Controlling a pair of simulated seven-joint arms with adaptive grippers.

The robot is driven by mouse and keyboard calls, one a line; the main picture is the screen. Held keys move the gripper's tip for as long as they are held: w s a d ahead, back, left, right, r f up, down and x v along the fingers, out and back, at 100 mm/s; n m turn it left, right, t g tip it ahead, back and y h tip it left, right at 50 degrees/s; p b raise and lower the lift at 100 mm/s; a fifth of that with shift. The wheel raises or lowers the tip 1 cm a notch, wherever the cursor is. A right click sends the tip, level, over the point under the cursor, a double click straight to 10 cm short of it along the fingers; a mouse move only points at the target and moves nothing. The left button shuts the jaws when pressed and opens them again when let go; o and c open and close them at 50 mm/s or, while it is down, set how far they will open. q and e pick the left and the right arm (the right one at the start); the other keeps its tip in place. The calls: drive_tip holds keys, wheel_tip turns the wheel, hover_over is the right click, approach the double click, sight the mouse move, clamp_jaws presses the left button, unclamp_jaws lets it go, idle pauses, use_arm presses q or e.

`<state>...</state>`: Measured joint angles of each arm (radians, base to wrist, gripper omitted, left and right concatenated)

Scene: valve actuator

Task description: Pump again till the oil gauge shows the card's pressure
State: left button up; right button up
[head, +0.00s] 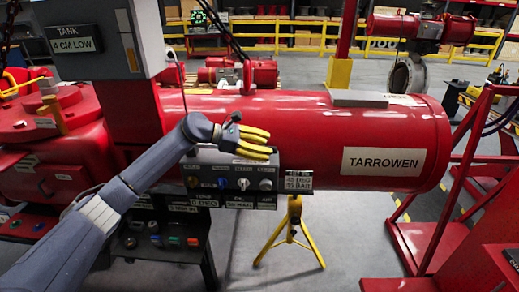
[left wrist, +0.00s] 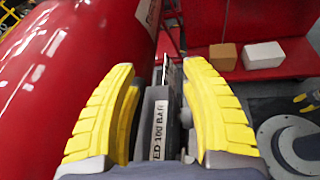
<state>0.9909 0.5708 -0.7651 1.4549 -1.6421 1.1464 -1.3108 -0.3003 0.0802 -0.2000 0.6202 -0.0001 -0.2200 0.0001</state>
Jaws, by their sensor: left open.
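My left gripper (head: 252,143) is over the top edge of the grey control panel (head: 221,172) on the front of the red cylinder (head: 300,125). Its yellow fingers are apart. In the left wrist view the fingers (left wrist: 163,112) stand on either side of a narrow grey block (left wrist: 158,125), whose label ends in "100 BAR". I cannot tell whether they touch it. I cannot pick out a pump lever.
The panel has a blue knob (head: 222,183) and white knobs (head: 243,184). A yellow tripod (head: 291,235) stands below. A red frame (head: 445,190) stands at right.

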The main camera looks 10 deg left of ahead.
use_arm(q)
drive_tip(key=w+a+r+m+y, duration=0.15)
drive_tip(key=a+r+y, duration=0.3)
drive_tip(key=a, duration=0.65)
drive_tip(key=shift+g, duration=0.4)
drive_tip(key=x, duration=1.3)
drive_tip(key=shift+w+a+f, duration=0.15)
drive_tip(key=shift+w+a, duration=0.1)
drive_tip(key=shift+w, duration=0.1)
clamp_jaws()
